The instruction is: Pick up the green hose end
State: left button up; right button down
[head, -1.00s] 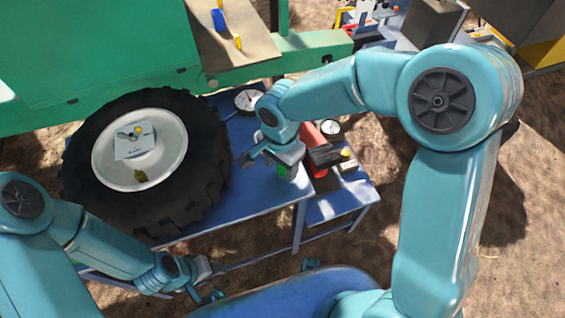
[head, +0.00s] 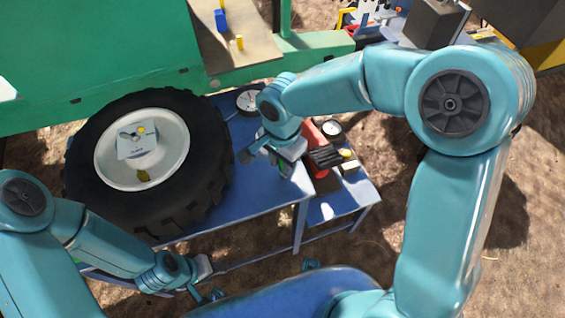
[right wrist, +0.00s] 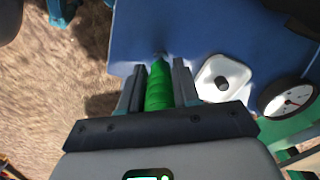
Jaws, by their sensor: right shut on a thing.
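The green hose end (right wrist: 160,88) shows in the right wrist view, upright in the picture between the two fingers of my right gripper (right wrist: 157,78). The fingers are shut on it. My left gripper (head: 208,283) hangs low in front of the table, away from the hose end. Its finger gap is too small to judge.
A black tyre with a white rim (head: 182,160) fills the table's left side. A round gauge (head: 247,101) lies behind my right gripper. A red cylinder (head: 312,136), another gauge (head: 331,129) and a dark tool (head: 324,158) are close on its right. A green machine (head: 100,60) stands behind.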

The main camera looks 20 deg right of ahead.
notch_tip(320, 180, up, 18)
jog(key=p, duration=0.3)
